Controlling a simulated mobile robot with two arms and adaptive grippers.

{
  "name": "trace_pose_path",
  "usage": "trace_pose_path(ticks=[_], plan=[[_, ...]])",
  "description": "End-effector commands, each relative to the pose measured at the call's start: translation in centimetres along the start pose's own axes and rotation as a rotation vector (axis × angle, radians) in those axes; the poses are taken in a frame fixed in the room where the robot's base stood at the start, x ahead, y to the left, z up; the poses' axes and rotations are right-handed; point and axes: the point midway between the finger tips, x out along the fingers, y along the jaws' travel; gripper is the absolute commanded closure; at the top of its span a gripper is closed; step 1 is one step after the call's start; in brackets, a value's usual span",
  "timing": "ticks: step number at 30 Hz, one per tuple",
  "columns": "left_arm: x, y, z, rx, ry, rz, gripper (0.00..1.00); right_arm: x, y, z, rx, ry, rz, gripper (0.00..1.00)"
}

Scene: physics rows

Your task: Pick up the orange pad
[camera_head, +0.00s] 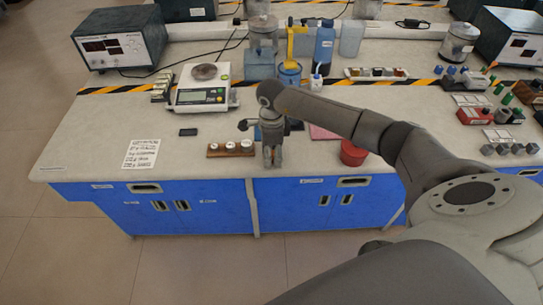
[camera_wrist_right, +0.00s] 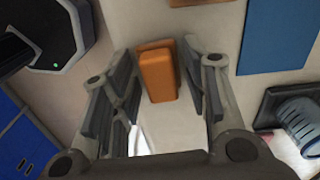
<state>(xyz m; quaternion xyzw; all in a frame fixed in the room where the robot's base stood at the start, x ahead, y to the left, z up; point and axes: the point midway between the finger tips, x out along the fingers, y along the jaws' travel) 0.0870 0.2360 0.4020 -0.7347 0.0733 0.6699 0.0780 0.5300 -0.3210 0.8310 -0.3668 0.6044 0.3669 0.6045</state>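The orange pad (camera_wrist_right: 158,76) shows in the right wrist view as a small upright-looking block on the pale bench top, between the two finger tips. My right gripper (camera_wrist_right: 157,58) is open, with a finger on each side of the pad and a visible gap on both sides. In the head view my right gripper (camera_head: 272,158) points down at the bench near its front edge, and I cannot make out the pad there. My left gripper is in neither view.
A wooden block with white-topped pieces (camera_head: 231,149) lies left of the gripper. A red container (camera_head: 353,153) stands to its right. A scale (camera_head: 203,90) and a blue cup (camera_head: 289,74) are behind. The bench's front-left area is mostly clear around a printed sheet (camera_head: 141,154).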

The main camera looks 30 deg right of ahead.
Motion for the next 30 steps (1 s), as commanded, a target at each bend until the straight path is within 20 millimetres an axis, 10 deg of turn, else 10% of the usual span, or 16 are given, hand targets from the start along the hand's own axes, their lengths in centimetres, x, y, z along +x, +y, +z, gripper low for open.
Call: trace_pose_path(ticks=[6,19,30], plan=[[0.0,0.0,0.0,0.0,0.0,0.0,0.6,0.0,0.0,0.0,0.0,0.0,0.0,0.86],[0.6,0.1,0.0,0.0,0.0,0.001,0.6,-1.0,-0.1,0.0,0.0,0.0,-0.003,0.87],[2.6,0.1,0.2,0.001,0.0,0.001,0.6,-7.8,3.0,2.6,-0.007,-0.005,-0.007,0.87]])
